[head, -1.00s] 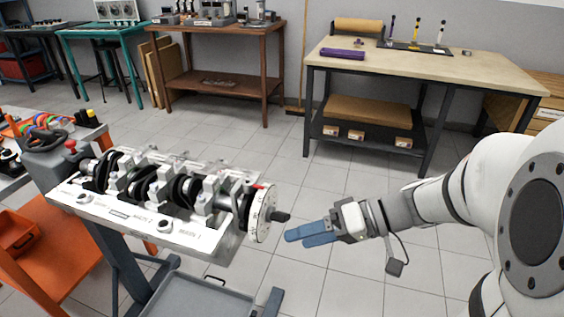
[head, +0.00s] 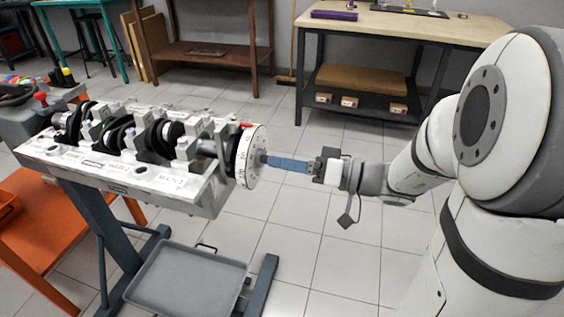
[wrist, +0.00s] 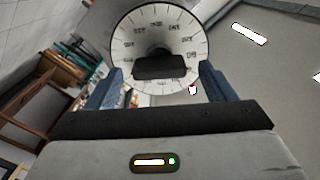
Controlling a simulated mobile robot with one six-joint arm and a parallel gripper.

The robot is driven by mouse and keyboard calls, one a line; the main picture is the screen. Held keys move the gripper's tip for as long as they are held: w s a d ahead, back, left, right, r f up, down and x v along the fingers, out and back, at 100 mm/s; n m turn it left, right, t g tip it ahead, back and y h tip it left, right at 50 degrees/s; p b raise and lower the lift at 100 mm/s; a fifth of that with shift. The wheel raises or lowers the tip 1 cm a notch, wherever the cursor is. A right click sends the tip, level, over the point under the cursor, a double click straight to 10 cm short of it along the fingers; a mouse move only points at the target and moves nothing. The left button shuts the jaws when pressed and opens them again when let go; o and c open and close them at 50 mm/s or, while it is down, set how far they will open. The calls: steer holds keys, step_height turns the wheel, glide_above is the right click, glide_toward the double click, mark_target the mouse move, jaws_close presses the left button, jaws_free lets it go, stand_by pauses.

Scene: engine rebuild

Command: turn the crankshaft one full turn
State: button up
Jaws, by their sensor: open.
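The crankshaft (head: 120,135) lies in the silver engine block on a stand, its black webs showing between the caps. A white graduated disc (head: 250,157) is on its right end, and fills the upper middle of the wrist view (wrist: 155,25). A dark handle (wrist: 160,67) sticks out from the disc's centre. My gripper (head: 270,161) is right of the disc with its blue fingers pointing at it. In the wrist view the fingers are apart, one on each side of the handle, with gaps to it. In the head view the fingers mostly hide the handle.
A grey tray (head: 190,283) sits low under the block. An orange cart (head: 50,235) stands at the left. A workbench (head: 400,25) and a brown table (head: 215,55) stand at the back. The floor right of the block is clear.

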steer(key=shift+x, duration=0.85)
steer(key=c, duration=0.9)
steer(key=shift+d, duration=0.25)
steer(key=shift+c, duration=0.4)
steer(key=shift+a, duration=0.2)
steer(key=shift+m, duration=0.4)
